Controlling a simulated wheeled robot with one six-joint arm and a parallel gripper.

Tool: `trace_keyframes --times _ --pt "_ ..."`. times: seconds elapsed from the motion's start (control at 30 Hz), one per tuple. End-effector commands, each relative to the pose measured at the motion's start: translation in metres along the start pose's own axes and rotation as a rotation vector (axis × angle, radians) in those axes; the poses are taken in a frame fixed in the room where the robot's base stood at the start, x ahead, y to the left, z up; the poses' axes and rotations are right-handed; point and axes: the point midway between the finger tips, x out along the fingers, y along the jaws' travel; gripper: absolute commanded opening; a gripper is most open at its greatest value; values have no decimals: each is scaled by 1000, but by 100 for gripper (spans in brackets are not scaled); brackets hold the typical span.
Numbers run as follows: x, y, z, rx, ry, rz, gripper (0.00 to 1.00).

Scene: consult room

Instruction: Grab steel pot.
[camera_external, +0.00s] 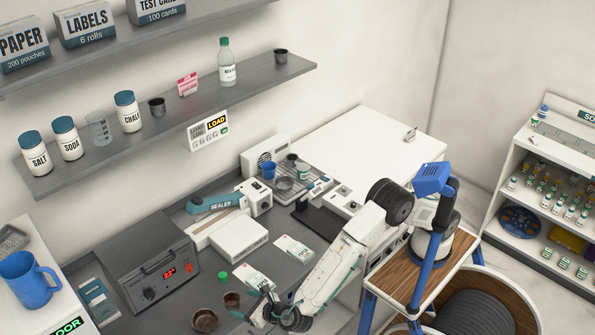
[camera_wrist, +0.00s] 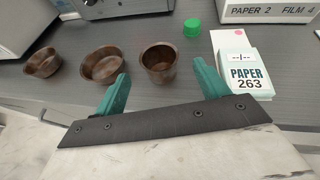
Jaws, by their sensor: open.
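Three brown metallic vessels stand on the grey counter in the wrist view: a deeper round pot (camera_wrist: 159,68), a wider bowl (camera_wrist: 103,68) left of it, and a small bowl (camera_wrist: 42,64) at the far left. Which one counts as the steel pot I cannot tell from colour. The deeper pot also shows in the external view (camera_external: 231,300), with a bowl (camera_external: 204,320) near it. My gripper (camera_wrist: 161,72) is open and empty, its green fingers pointing toward the deeper pot, which appears between and beyond the fingertips. In the external view my gripper (camera_external: 254,303) is low at the counter's front.
A green cap (camera_wrist: 192,28) and a paper pack (camera_wrist: 245,75) lie right of the deeper pot. A grey oven-like box (camera_external: 160,268) and the sealer (camera_external: 212,203) stand behind. Small dark pots (camera_external: 157,106) and (camera_external: 281,56) sit on the wall shelf.

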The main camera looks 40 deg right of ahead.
Motion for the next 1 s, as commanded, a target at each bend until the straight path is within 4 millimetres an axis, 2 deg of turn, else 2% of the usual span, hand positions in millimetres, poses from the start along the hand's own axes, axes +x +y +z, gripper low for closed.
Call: trace_keyframes --times 0.1,0.27,0.5,0.73,0.77,0.9,1.0 --pt "15 -1 0 1 2 -3 73" --pt "29 -1 1 3 2 -4 73" --pt "64 0 2 4 3 -4 73" --pt "67 1 2 4 4 -3 73" --pt "67 1 2 4 4 -3 71" --pt "67 1 2 4 4 -3 32" --pt "67 1 2 5 4 -3 30"
